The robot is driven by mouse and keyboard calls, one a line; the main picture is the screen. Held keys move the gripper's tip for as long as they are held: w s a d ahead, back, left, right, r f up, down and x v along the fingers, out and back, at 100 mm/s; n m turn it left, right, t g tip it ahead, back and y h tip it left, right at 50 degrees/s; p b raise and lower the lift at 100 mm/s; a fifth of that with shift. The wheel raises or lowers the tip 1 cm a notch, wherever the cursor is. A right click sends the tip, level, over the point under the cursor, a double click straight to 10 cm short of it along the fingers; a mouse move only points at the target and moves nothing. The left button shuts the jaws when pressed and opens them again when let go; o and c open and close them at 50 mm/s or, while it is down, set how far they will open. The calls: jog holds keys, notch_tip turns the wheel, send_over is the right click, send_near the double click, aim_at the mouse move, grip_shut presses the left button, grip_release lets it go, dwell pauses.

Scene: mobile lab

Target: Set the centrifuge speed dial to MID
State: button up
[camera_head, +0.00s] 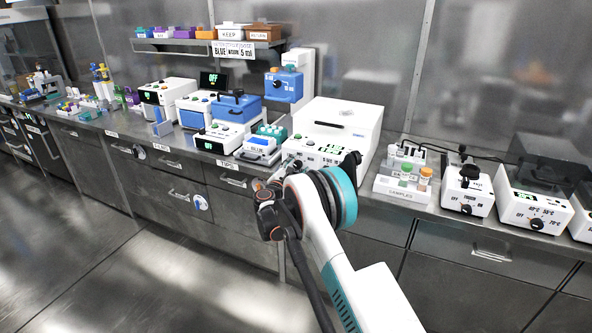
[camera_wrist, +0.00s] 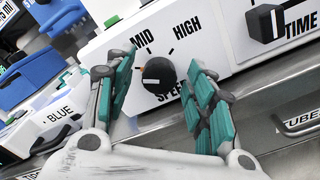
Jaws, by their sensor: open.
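The centrifuge (camera_head: 345,122) is a large white box on the bench in the head view. In the wrist view its black speed dial (camera_wrist: 160,74) sits on the white front panel, with MID printed up and left, HIGH up and right, and SPEED below. A label on that side is hidden by the left finger. My gripper (camera_wrist: 160,66) is open, with teal-padded fingers on either side of the dial; I cannot tell whether they touch it. My arm hides the dial in the head view.
A TIME control (camera_wrist: 268,22) sits right of the dial on the same panel. The samples rack (camera_head: 403,183) with vials stands right of the centrifuge. Left of it are a blue-labelled tray (camera_head: 262,146) and several instruments. The floor in front is clear.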

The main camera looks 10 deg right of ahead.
jog(key=c, duration=1.1)
jog(key=shift+o, duration=0.2)
jog(key=shift+m, duration=0.3)
jog(key=m, duration=1.1)
jog(key=shift+f, duration=0.1)
jog(key=o, duration=1.1)
jog(key=shift+c, duration=0.2)
